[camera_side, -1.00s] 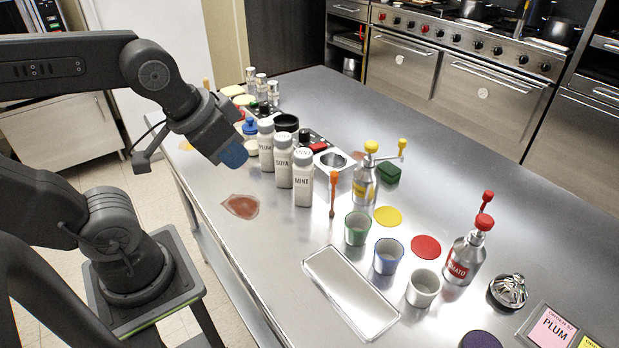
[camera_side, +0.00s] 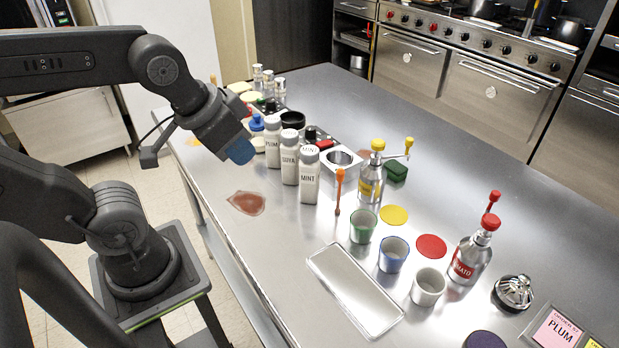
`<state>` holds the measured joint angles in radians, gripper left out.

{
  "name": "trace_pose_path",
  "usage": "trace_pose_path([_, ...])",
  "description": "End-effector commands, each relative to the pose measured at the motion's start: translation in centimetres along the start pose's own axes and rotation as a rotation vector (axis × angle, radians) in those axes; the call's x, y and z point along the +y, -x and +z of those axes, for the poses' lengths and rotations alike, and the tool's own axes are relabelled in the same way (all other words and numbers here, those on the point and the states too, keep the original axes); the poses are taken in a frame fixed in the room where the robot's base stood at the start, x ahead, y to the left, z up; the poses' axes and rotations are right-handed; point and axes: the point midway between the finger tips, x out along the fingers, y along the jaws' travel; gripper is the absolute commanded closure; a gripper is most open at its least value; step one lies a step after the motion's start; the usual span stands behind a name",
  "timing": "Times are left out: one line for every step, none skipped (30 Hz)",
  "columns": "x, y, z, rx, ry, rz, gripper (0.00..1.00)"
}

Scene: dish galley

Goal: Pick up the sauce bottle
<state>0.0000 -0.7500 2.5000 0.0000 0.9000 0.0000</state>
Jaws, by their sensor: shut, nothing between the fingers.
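Three white bottles with grey caps stand upright in a row on the steel counter, lettered PLUM (camera_side: 273,145), SOYA (camera_side: 290,162) and MINT (camera_side: 309,178). The task does not say which is the sauce bottle; the order card reads PLUM. My gripper (camera_side: 240,152), with blue at its tip, is to the left of the PLUM bottle in the picture, apart from it. It is shut and empty. The finger details are too small to make out.
A brown sauce patch (camera_side: 247,203) marks the counter. Right of the bottles are a yellow-topped pump (camera_side: 370,180), an orange-topped stick (camera_side: 339,190), cups (camera_side: 393,254) and a red-topped TOMATO pump (camera_side: 470,258). An empty tray (camera_side: 355,290) lies in front. An order card (camera_side: 556,330) lies at lower right.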

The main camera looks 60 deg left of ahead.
Motion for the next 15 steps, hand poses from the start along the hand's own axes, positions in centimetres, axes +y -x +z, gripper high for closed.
trace_pose_path([0.0,0.0,0.0,0.0,0.0,0.0,1.0])
trace_pose_path([0.0,0.0,0.0,0.0,0.0,0.0,1.0])
trace_pose_path([0.0,0.0,0.0,0.0,0.0,0.0,1.0])
trace_pose_path([0.0,0.0,0.0,0.0,0.0,0.0,1.0])
trace_pose_path([0.0,0.0,0.0,0.0,0.0,0.0,1.0])
trace_pose_path([0.0,0.0,0.0,0.0,0.0,0.0,1.0])
trace_pose_path([0.0,0.0,0.0,0.0,0.0,0.0,1.0])
trace_pose_path([0.0,0.0,0.0,0.0,0.0,0.0,0.97])
trace_pose_path([0.0,0.0,0.0,0.0,0.0,0.0,0.93])
trace_pose_path([0.0,0.0,0.0,0.0,0.0,0.0,0.9])
trace_pose_path([0.0,0.0,0.0,0.0,0.0,0.0,0.88])
trace_pose_path([0.0,0.0,0.0,0.0,0.0,0.0,0.84])
trace_pose_path([0.0,0.0,0.0,0.0,0.0,0.0,0.81])
trace_pose_path([0.0,0.0,0.0,0.0,0.0,0.0,0.78])
trace_pose_path([0.0,0.0,0.0,0.0,0.0,0.0,0.74])
